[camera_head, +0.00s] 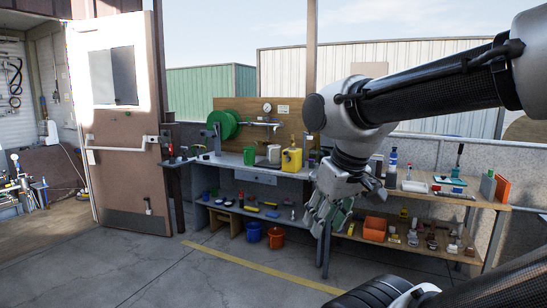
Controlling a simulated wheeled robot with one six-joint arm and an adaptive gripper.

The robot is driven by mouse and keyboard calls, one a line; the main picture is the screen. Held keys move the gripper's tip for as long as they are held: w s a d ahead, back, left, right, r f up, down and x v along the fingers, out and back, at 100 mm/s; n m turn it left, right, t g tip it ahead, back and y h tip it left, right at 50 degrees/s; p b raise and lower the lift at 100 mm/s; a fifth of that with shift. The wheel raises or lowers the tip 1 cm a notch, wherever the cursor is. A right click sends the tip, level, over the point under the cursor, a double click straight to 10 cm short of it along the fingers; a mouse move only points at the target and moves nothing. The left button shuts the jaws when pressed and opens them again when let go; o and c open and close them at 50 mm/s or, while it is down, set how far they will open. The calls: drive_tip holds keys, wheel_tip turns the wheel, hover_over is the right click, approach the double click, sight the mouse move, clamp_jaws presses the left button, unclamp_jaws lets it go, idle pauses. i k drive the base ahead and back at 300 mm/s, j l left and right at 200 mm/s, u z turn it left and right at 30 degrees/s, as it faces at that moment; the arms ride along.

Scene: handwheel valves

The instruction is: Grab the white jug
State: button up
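A small whitish container (274,153), which looks like the white jug, stands on the workbench top (225,160) between a green jug (250,155) and a yellow canister (292,159). Its handle is too small to make out. My gripper (322,218) hangs in the air at the right of centre, to the right of and lower than the whitish container in the picture, and apart from it. The fingers point down and overlap one another in this view, so their opening is unclear. I see nothing clearly held in them.
A green hose reel (225,124) stands behind the bench. A lower shelf holds small tools; a blue bucket (253,232) and an orange bucket (276,237) stand below. A cluttered wooden shelf unit (480,199) is at right, an open door (125,180) at left. The concrete floor in front is clear.

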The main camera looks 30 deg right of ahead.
sight(275, 149)
drive_tip(key=i+z, duration=0.15)
drive_tip(key=i, duration=2.65)
drive_tip(key=i+z, duration=0.25)
drive_tip(key=i, duration=0.15)
drive_tip(key=i+j+z, duration=0.5)
drive_tip(key=i, duration=0.25)
drive_tip(key=i+j+z, duration=0.95)
drive_tip(key=j+z, duration=0.2)
drive_tip(key=i+j+z, duration=0.2)
drive_tip(key=j+z, duration=0.15)
drive_tip(key=j, duration=0.15)
